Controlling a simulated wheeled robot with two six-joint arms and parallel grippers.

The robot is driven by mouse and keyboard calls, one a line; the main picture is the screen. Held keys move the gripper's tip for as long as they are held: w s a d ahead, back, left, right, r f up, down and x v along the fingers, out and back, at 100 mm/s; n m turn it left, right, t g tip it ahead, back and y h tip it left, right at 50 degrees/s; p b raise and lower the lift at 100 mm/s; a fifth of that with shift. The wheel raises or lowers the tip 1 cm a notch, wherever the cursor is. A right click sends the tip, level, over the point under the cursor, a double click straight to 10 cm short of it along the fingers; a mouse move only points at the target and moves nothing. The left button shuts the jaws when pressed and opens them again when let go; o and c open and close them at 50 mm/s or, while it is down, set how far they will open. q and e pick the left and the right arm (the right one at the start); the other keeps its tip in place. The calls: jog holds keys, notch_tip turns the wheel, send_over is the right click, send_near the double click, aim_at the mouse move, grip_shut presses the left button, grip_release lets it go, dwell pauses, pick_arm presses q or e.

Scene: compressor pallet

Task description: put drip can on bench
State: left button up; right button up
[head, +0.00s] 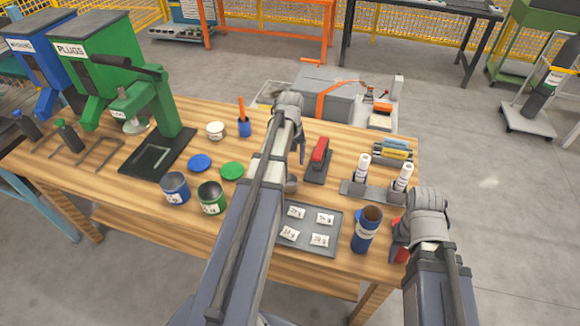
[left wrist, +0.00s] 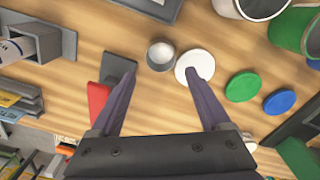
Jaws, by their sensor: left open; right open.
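No thing is marked as the drip can. A small grey open cup (head: 291,183) stands on the wooden bench (head: 140,205), partly hidden by my left arm in the head view. In the left wrist view the cup (left wrist: 160,53) stands upright between a dark holder and a white disc (left wrist: 195,66). My left gripper (head: 301,150) is open and empty above the bench; its fingers (left wrist: 160,80) point toward the cup and disc, apart from both. My right gripper (head: 402,232) is open at the bench's right end, with its fingers mostly hidden.
A blue can (head: 175,189), green can (head: 211,198), blue lid (head: 199,163) and green lid (head: 232,171) lie left. A tray of packets (head: 308,245), blue tube (head: 366,230) and red-black stapler-like tool (head: 318,160) stand nearby.

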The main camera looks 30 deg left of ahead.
aim_at(291, 179)
pick_arm(q)
jog(key=shift+w+a+f+m+b, duration=0.15)
jog(key=shift+f+m+b, duration=0.5)
jog(key=shift+m, duration=1.25)
jog(key=shift+w+f+m+b, duration=0.2)
jog(key=shift+f+m+b, duration=0.4)
jog(key=shift+m, duration=1.3)
jog(key=shift+w+a+f+m+b, duration=0.15)
jog(key=shift+f+m+b, duration=0.5)
jog(key=shift+m, duration=1.25)
pick_arm(e)
jog(key=shift+f, duration=1.95)
pick_arm(q)
jog(key=shift+f+b, duration=1.15)
jog(key=shift+f, duration=0.25)
pick_arm(e)
jog(key=shift+f, duration=1.3)
pick_arm(q)
notch_tip(291, 179, down, 5)
jog(key=b, duration=0.5)
jog(key=shift+w+d+f, duration=0.1)
jog(key=shift+w+f, duration=0.05)
pick_arm(e)
notch_tip(291, 179, down, 5)
jog(key=shift+f, duration=0.2)
jog(key=shift+r, duration=0.1)
pick_arm(q)
jog(key=shift+c, duration=0.3)
